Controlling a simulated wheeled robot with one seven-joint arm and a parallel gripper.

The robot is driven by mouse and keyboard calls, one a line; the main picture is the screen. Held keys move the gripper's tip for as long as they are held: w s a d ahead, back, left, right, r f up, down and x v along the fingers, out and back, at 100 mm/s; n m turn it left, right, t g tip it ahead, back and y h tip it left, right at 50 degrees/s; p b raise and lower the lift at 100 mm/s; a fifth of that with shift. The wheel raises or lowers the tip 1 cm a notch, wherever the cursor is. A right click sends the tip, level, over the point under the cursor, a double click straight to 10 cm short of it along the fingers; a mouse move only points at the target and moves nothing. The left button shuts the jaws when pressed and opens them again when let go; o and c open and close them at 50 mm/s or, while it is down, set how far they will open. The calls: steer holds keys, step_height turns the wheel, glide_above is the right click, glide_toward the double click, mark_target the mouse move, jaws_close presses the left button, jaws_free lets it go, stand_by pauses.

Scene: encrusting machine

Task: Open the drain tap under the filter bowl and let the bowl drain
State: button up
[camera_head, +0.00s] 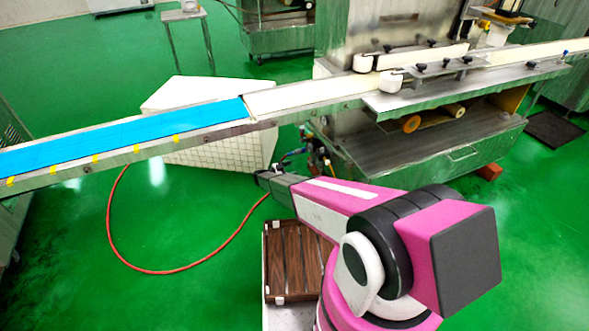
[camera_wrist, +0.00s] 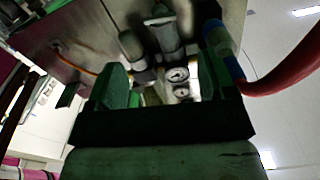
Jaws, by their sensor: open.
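My gripper (camera_wrist: 165,88) is open, its two dark green fingers standing apart in the wrist view. Beyond the gap are two grey cylindrical bodies, one at the upper middle (camera_wrist: 165,32) and one left of it (camera_wrist: 132,46). They look like filter or regulator bowls, but I cannot tell which is the filter bowl. The drain tap cannot be made out. In the head view my gripper (camera_head: 263,178) is small, close to the dark fittings (camera_head: 292,156) at the machine's left side, and its fingers are unclear.
A red hose (camera_wrist: 287,74) with a blue fitting (camera_wrist: 231,62) runs close beside the right finger. The hose (camera_head: 150,270) loops over the green floor. A conveyor with a blue belt (camera_head: 120,133) passes above a white tiled box (camera_head: 210,152). A wooden slatted platform (camera_head: 295,262) stands below my arm.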

steer(key=c, duration=0.3)
steer(key=shift+s+d+r, duration=0.1)
steer(key=shift+d+r, duration=0.05)
steer(key=shift+r, duration=0.15)
steer(key=c, duration=0.5)
steer(key=d+r+y, duration=0.1)
steer(key=r, duration=0.1)
steer(key=s+d+r+g+y, duration=0.1)
steer(key=d+r+y, duration=0.1)
steer(key=r, duration=0.1)
steer(key=shift+s+r+y, duration=0.25)
steer(key=shift+r+y, duration=0.05)
steer(key=shift+r, duration=0.05)
jaws_close()
step_height(320, 180, up, 6)
steer(key=s+r+n+y, duration=0.1)
steer(key=y, duration=0.4)
glide_above(313, 165)
steer(key=s+a, duration=0.2)
steer(key=a, duration=0.1)
step_height(313, 165, down, 7)
steer(key=shift+w+d+f+g+y, duration=0.15)
steer(key=shift+w+f, duration=0.05)
steer(key=shift+f, duration=0.35)
steer(key=shift+w+d+f+g+y, duration=0.1)
steer(key=shift+w+f+g+y, duration=0.05)
steer(key=shift+f, duration=1.3)
